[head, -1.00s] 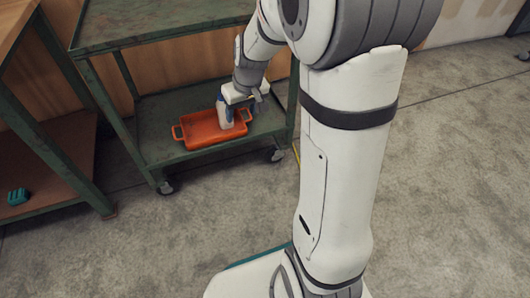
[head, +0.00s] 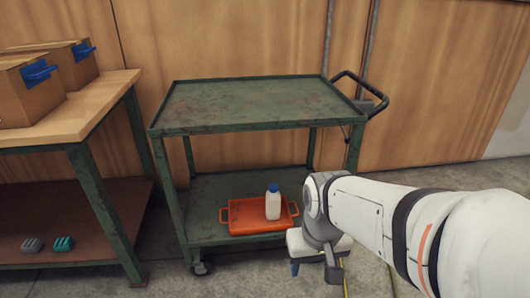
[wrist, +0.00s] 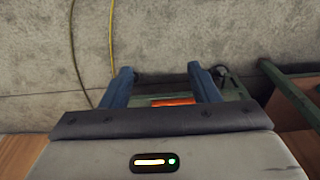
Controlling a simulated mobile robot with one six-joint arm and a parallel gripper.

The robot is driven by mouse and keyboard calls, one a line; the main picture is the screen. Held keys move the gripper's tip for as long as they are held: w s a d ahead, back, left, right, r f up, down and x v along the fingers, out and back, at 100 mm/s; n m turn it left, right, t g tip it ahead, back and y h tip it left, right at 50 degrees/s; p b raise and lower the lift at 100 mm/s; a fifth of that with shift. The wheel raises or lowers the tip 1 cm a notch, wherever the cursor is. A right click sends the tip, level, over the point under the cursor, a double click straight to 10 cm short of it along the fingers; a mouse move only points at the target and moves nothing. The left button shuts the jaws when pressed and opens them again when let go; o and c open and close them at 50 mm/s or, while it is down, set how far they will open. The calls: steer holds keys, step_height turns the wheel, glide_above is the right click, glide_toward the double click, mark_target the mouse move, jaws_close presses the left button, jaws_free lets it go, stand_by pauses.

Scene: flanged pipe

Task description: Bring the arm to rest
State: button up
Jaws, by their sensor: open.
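My gripper (head: 318,262) is at the front right of the green cart, apart from it, with its fingers pointing down. In the wrist view my gripper (wrist: 162,84) has its two blue fingers wide apart with nothing held between them. A white bottle with a blue cap (head: 273,205) stands upright in an orange tray (head: 243,221) on the cart's lower shelf. A bit of the orange tray also shows between the fingers in the wrist view (wrist: 173,102).
The green cart (head: 262,103) has a bare top shelf and a black handle (head: 364,88) at right. A workbench (head: 100,98) at left carries cardboard boxes (head: 28,92). Grey and teal pieces (head: 62,244) lie on its lower shelf. A wooden wall stands behind.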

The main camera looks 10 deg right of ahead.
step_height(320, 180, up, 38)
steer(key=t+p, duration=0.1)
steer(key=p, duration=3.3)
steer(key=shift+s+r+t, duration=0.15)
steer(key=shift+t, duration=0.15)
steer(key=shift+c, duration=0.3)
